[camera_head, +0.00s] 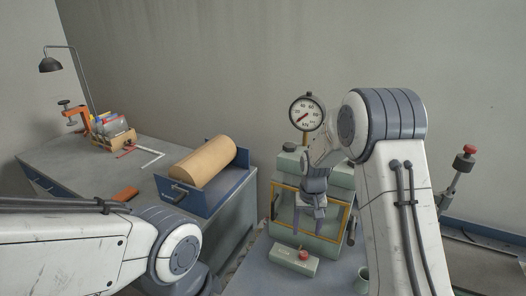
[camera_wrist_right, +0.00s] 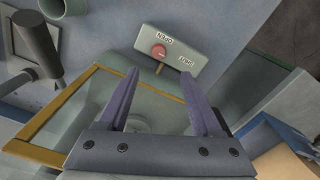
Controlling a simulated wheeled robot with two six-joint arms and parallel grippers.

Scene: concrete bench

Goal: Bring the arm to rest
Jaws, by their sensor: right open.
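My right arm reaches in from the right in the head view. Its gripper (camera_head: 308,226) points down in front of the amber-framed window of a green machine (camera_head: 342,176). The jaws are open, and nothing shows between them in the right wrist view (camera_wrist_right: 160,72). A small control box (camera_head: 292,262) with a red knob stands in front of the machine. In the wrist view the box (camera_wrist_right: 185,47) carries the words OPEN and SHUT and lies beyond the fingertips. My left arm crosses the lower left of the head view; its gripper is out of sight.
A pressure gauge (camera_head: 306,112) rises above the machine. A blue tray (camera_head: 208,200) with a tan cylinder (camera_head: 204,161) sits on the grey bench (camera_head: 60,160) to the left. A lever with a red knob (camera_head: 465,160) stands at right, and a green cup (camera_head: 362,280) near the front.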

